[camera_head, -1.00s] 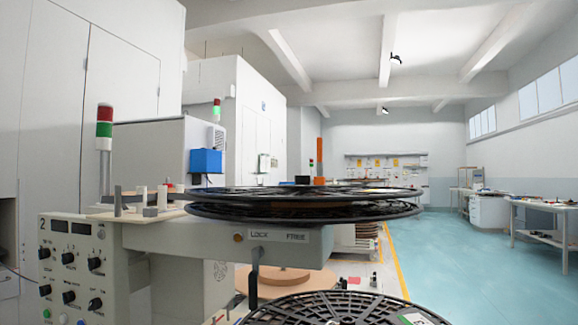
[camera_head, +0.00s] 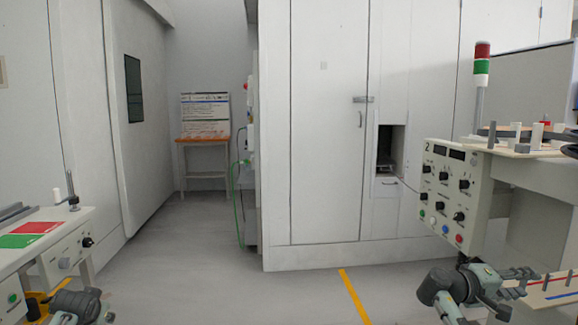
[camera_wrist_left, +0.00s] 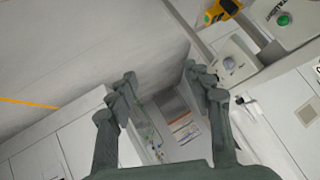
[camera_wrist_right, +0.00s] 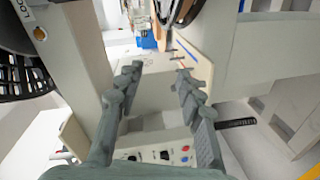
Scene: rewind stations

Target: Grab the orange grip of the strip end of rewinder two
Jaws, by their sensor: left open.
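Rewinder two's control panel (camera_head: 440,195), marked 2, stands at the right of the head view with knobs and coloured buttons. Part of its reel (camera_head: 558,134) shows at the right edge; a black reel (camera_wrist_right: 18,80) shows in the right wrist view. I cannot make out the strip end or its orange grip. My right gripper (camera_head: 520,283) is low in front of the panel. In the right wrist view it (camera_wrist_right: 158,75) is open and empty. My left gripper (camera_wrist_left: 160,75) is open and empty, beside the left bench; its arm shows at the head view's lower left.
A board (camera_head: 545,291) with red and blue stripes and grey pegs lies beyond my right gripper. A bench (camera_head: 72,245) with red and green pads stands at the left. A tall white cabinet (camera_head: 320,120) has a dark opening (camera_head: 389,148). Floor between is clear.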

